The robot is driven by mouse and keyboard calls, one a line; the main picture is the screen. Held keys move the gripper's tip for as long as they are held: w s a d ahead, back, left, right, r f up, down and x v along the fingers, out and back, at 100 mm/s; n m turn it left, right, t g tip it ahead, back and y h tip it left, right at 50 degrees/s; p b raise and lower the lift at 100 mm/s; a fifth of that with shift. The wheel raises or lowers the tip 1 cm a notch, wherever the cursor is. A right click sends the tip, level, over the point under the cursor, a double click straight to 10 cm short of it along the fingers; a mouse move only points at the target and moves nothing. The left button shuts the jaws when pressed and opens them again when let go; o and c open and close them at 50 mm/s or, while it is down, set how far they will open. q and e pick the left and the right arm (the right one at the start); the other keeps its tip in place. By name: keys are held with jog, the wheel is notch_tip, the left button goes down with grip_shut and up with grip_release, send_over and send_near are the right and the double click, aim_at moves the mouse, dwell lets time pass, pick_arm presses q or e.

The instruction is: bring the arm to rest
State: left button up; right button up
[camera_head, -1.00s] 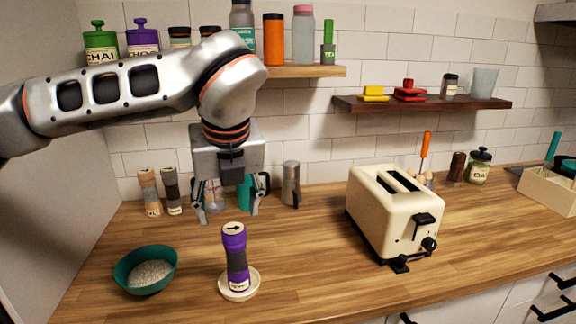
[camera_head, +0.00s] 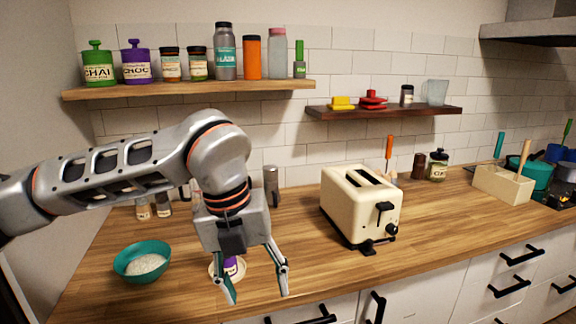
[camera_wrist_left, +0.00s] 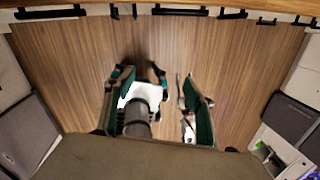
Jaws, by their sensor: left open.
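My left gripper (camera_head: 258,293) is open and empty. In the head view it hangs with its fingers apart near the counter's front edge, in front of the purple grinder (camera_head: 231,267). Only a small part of that grinder shows behind the gripper, on a pale saucer (camera_head: 213,271). In the left wrist view the left gripper's teal-padded fingers (camera_wrist_left: 157,105) stand apart above the wooden floor. A white and grey part with dark tips shows between them. It may be my other gripper, but I cannot tell its state.
A teal bowl (camera_head: 142,263) stands left of the gripper. A cream toaster (camera_head: 345,215) stands to its right, with wooden counter (camera_head: 310,262) clear between. Shelves (camera_head: 190,90) hold jars and bottles above. Drawers with black handles (camera_head: 520,256) line the counter front.

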pick_arm(q)
jog(key=s+d+f+m+g+h, duration=0.35)
jog(key=s+d+g+h, duration=0.25)
jog(key=s+d, duration=0.55)
jog(key=d+r+n+g+h, duration=0.2)
jog(key=d+r+h, duration=0.5)
jog(key=h, duration=0.4)
jog(key=w+a+n+t+h, duration=0.5)
jog(key=w+a+n+t, duration=0.3)
jog(key=n+t, duration=0.5)
jog(key=w+a+f+n+t+y, duration=0.45)
jog(key=f+n+t+y, duration=0.2)
jog(key=f, duration=0.25)
jog(key=w+a+f+n+t+y, duration=0.3)
jog(key=a+f+n+t+y, duration=0.25)
jog(key=f+n, duration=0.2)
jog(key=s+a+f+n+g+y, duration=0.1)
jog(key=s+a+f, duration=0.4)
jog(key=f, duration=0.5)
jog(key=s+a+f+n+g+y, duration=0.2)
jog(key=s+a+f+y, duration=0.3)
jog(key=f, duration=0.4)
jog(key=s+a+f+n+g+y, duration=0.2)
jog(key=s+a+f+g+y, duration=0.1)
jog(key=f, duration=0.7)
jog(key=s+a+g, duration=0.1)
jog(key=s+a, duration=0.1)
jog(key=s, duration=0.1)
jog(key=shift+s+f, duration=0.35)
